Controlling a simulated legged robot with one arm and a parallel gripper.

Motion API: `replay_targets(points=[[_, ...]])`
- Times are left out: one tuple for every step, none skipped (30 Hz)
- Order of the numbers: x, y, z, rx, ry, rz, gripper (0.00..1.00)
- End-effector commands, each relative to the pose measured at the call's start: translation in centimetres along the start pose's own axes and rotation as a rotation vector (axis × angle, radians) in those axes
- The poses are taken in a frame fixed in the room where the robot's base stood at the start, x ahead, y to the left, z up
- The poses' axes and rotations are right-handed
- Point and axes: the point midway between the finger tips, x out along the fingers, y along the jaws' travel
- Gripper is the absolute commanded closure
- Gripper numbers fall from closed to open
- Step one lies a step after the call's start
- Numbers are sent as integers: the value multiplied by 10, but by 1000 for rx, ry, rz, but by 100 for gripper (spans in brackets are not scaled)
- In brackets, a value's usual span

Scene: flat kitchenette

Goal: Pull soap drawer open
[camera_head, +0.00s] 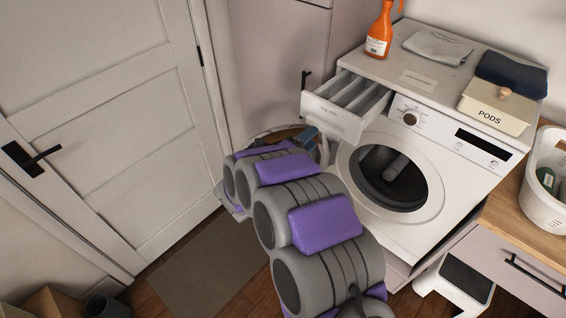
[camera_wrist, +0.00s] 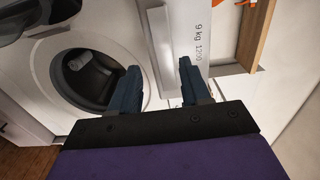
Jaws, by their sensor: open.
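The soap drawer (camera_head: 325,117) of the white washing machine (camera_head: 438,150) is pulled out at the machine's upper left, and its long compartments show from above. In the wrist view its white front (camera_wrist: 190,35), printed "9 kg 1200", lies close beyond the fingers. My gripper (camera_wrist: 160,84) is open, with two dark blue fingers apart. The edge of the drawer front shows between the fingers; I cannot tell whether either touches it. In the head view my gripper (camera_head: 309,137) is just below the drawer front, partly hidden by my arm.
The round machine door (camera_head: 392,180) is right of my arm. An orange spray bottle (camera_head: 379,32), cloths and a PODS box (camera_head: 494,106) stand on top. A white step stool (camera_head: 456,280) is at lower right; a mat (camera_head: 205,270) covers the floor at left.

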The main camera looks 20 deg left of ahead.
Motion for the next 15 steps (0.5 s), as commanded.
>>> replay_targets(points=[[-12,2,2,3,-4,-1,53],[-19,2,2,4,-4,-1,53],[-27,2,2,4,-4,0,53],[-33,2,2,4,-4,1,53],[-39,3,2,4,-4,2,53],[-47,3,2,3,-4,3,53],[-53,4,2,2,-4,3,53],[-59,3,2,2,-4,1,53],[-67,3,2,2,-3,0,53],[-73,3,2,2,-3,1,53],[-78,4,1,2,-2,3,53],[-86,4,2,2,-3,5,53],[-91,4,2,2,-3,5,53],[-97,4,2,2,-4,5,53],[-103,4,2,1,-3,4,53]])
